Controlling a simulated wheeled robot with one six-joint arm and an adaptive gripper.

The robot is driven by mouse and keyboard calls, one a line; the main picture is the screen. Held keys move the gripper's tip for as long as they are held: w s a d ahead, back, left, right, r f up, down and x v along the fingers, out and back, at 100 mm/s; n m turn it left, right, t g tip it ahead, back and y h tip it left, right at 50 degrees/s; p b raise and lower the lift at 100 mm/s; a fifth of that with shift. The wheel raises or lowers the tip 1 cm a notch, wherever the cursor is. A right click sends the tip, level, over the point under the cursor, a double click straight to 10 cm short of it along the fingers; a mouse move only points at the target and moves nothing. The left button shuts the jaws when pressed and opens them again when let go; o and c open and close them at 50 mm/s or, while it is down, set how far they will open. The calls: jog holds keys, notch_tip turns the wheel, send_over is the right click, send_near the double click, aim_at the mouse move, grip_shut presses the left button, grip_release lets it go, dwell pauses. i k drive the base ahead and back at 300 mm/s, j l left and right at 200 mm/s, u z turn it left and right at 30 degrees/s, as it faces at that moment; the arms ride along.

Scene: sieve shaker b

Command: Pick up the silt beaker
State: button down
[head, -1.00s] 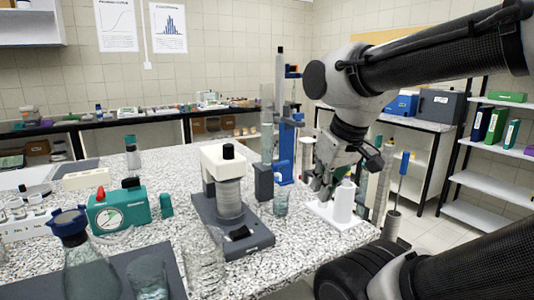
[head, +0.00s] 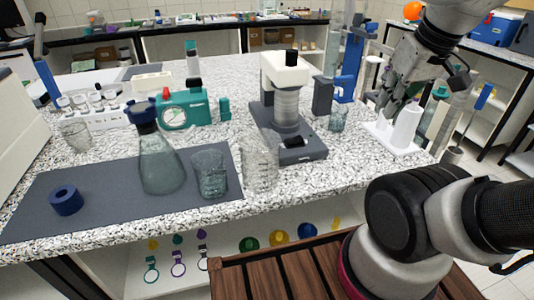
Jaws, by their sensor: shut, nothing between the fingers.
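Several clear glass beakers stand on the speckled bench in the head view, and I cannot tell by a label which is the silt beaker. One beaker (head: 209,174) stands on the dark mat and a taller one (head: 259,165) is just right of it. A small beaker (head: 337,119) stands right of the sieve shaker (head: 287,110), and another (head: 75,135) is at the left. My gripper (head: 384,104) is at the right, shut and empty, beside a white cylinder on a white base (head: 406,127). It appears apart from every beaker; its fingertips are small in the picture.
A flask with a blue collar (head: 158,165) and a blue ring (head: 66,200) are on the dark mat (head: 110,195). A teal gauge box (head: 182,110) stands behind. The mat's front middle is clear.

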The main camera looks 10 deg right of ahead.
aim_at(338, 120)
jog(key=k+j+z, duration=0.2)
jog(key=j, duration=0.25)
jog(key=j+z, duration=0.15)
jog(key=j, duration=0.35)
jog(key=k+j+z, duration=0.2)
jog(key=j, duration=0.2)
jog(key=i+j, duration=0.1)
jog(key=j+z, duration=0.05)
jog(key=j, duration=0.05)
